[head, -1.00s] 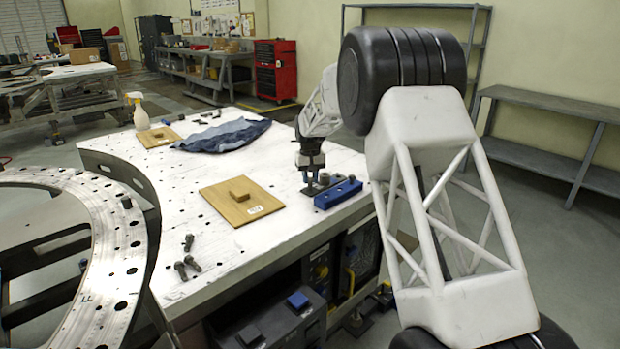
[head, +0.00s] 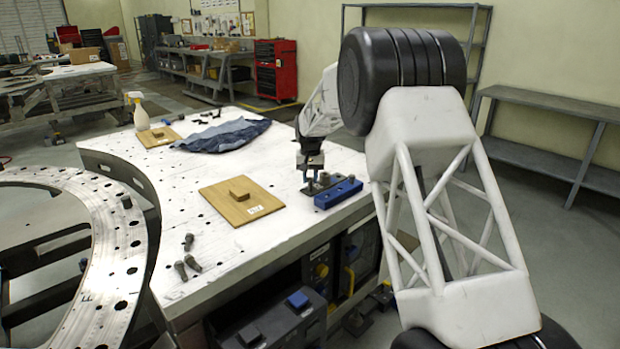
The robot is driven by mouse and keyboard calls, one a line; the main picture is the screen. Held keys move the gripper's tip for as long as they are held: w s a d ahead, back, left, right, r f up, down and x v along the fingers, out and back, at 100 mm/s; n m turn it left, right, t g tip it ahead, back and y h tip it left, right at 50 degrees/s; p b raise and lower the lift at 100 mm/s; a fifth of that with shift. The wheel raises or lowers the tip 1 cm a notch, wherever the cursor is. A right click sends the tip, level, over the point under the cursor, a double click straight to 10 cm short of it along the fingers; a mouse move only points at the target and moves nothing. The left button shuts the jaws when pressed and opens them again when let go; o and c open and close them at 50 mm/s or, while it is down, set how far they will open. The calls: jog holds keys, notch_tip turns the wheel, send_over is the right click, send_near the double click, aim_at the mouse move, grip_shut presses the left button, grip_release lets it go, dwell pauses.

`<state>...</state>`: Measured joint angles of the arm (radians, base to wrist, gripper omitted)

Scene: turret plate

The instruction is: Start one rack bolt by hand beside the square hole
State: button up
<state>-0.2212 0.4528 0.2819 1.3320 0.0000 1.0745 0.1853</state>
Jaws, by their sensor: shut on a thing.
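My gripper (head: 311,182) points down at the right end of the white table, close beside the blue rack (head: 338,193). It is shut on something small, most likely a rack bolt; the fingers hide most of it. A dark bolt head (head: 324,178) stands just right of the fingers, at the rack. The ring-shaped turret plate (head: 112,262) lies at the left, with many round holes along it. I cannot make out a square hole at this size.
Several loose dark bolts (head: 188,242) lie near the table's front left edge. A wooden board (head: 222,207) with a small block lies mid-table. A gap separates table and ring.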

jog(key=shift+m, duration=0.3)
jog(key=shift+f+m, duration=0.15)
jog(key=shift+m, duration=0.95)
jog(key=shift+m, duration=0.8)
jog(key=shift+f+m, duration=0.1)
jog(key=shift+m, duration=0.8)
jog(key=shift+m, duration=1.2)
jog(key=m, duration=0.4)
jog(key=shift+f+m, duration=0.1)
jog(key=shift+m, duration=0.2)
jog(key=m, duration=0.5)
jog(key=shift+f, duration=0.1)
